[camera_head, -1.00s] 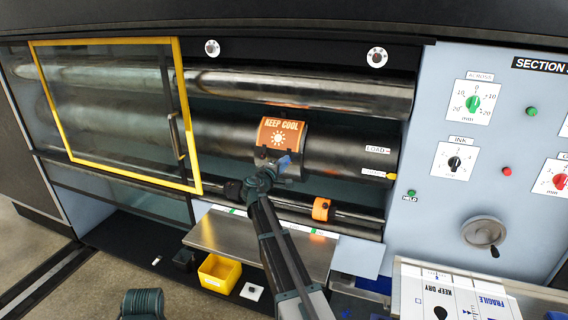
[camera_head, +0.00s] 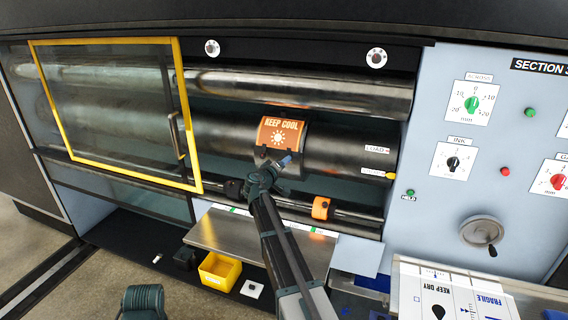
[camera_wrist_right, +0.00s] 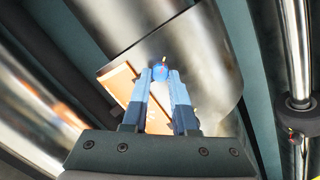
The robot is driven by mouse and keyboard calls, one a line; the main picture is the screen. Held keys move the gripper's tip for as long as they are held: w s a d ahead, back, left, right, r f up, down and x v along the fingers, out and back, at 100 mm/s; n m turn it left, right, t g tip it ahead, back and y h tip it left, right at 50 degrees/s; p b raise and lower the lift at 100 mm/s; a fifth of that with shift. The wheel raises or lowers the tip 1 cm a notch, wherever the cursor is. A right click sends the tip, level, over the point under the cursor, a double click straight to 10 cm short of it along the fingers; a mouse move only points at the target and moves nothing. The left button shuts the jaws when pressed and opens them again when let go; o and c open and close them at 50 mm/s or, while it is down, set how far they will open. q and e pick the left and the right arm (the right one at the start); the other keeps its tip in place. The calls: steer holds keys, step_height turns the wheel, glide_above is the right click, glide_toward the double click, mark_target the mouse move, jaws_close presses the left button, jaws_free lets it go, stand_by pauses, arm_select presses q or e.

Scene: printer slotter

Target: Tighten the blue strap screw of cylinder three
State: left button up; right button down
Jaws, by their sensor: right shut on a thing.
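The blue strap screw (camera_wrist_right: 160,72) shows in the right wrist view as a small round blue head with a yellowish mark. It sits between the tips of my right gripper (camera_wrist_right: 161,78), which is shut on it. In the head view my right gripper (camera_head: 283,161) reaches up to the lower edge of the orange KEEP COOL plate (camera_head: 280,133) on the large dark cylinder (camera_head: 340,150). The screw cannot be told apart from the fingertips there. A shiny metal strap (camera_wrist_right: 205,65) surrounds the screw area in the wrist view.
A yellow-framed clear guard (camera_head: 187,115) stands left of the plate. A thin rod with an orange collar (camera_head: 320,208) runs below the cylinder. A metal shelf (camera_head: 225,233) and a yellow bin (camera_head: 219,270) lie lower. The control panel (camera_head: 500,130) stands at right.

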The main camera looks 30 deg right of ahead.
steer(key=shift+s+f, duration=0.1)
stand_by(0.3)
steer(key=c, duration=0.7)
jaws_free()
steer(key=p+v, duration=0.2)
steer(key=v, duration=1.2)
steer(key=s+a+f+n+g+y, duration=0.1)
steer(key=s+a+f+g+y, duration=0.2)
steer(key=s+a+f, duration=0.3)
steer(key=s+a+f+n+g+y, duration=0.1)
steer(key=s+a+f+g+y, duration=0.2)
steer(key=s+a, duration=1.1)
steer(key=s+a+f+n+g+y, duration=0.2)
steer(key=s+a+f+y, duration=0.4)
steer(key=s+a+f, duration=0.3)
steer(key=s+a+g, duration=0.1)
steer(key=a, duration=0.1)
steer(key=shift+a+g, duration=0.3)
steer(key=shift+g, duration=0.1)
